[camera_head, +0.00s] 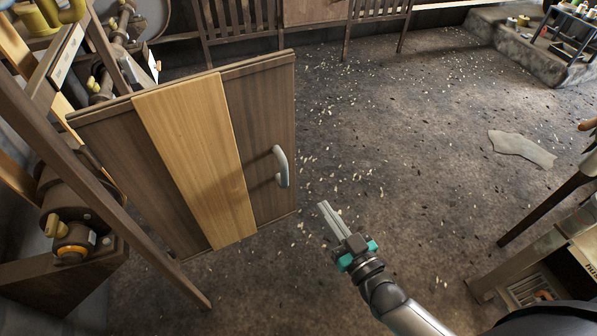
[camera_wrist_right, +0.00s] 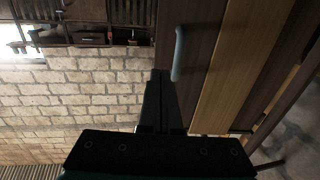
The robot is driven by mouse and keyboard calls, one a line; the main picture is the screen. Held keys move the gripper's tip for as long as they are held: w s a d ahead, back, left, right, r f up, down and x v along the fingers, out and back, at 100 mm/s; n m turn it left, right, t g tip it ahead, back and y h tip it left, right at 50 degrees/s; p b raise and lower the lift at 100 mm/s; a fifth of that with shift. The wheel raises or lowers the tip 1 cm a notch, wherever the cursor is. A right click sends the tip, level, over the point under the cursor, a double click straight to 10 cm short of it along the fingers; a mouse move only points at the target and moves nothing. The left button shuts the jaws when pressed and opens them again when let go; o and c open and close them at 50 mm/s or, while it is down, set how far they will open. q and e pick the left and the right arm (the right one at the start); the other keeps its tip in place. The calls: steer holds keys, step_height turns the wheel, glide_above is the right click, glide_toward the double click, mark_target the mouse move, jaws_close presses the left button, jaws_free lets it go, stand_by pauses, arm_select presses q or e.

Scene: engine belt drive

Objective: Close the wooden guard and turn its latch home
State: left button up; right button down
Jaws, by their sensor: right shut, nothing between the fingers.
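The wooden guard (camera_head: 196,150) is a hinged panel of dark boards with one lighter board. It stands swung open, out from the machinery at the left of the head view. A grey handle (camera_head: 281,166) sits near its free edge. In the right wrist view the guard (camera_wrist_right: 235,65) fills the right side, with its handle (camera_wrist_right: 178,54) just beyond the fingertips. My right gripper (camera_head: 326,209) is shut and empty, below and to the right of the handle, apart from it. The latch cannot be made out. My left gripper is not in view.
Machinery with a yellow-capped part (camera_head: 70,250) and slanted wooden posts stands at the left. A bench (camera_head: 545,255) is at the lower right. A pale flat scrap (camera_head: 522,148) lies on the floor. The speckled floor right of the guard is mostly free.

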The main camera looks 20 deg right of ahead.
steer(key=w, duration=0.1)
steer(key=b, duration=0.4)
glide_toward(291, 159)
steer(key=w, duration=0.3)
steer(key=w+a, duration=0.1)
steer(key=w, duration=0.1)
steer(key=shift+w+f, duration=0.15)
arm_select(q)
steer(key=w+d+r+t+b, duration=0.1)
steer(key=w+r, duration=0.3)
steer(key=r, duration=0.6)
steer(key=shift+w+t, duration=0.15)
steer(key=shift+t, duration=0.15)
arm_select(e)
steer(key=shift+w+a, duration=0.1)
steer(key=shift+w, duration=0.6)
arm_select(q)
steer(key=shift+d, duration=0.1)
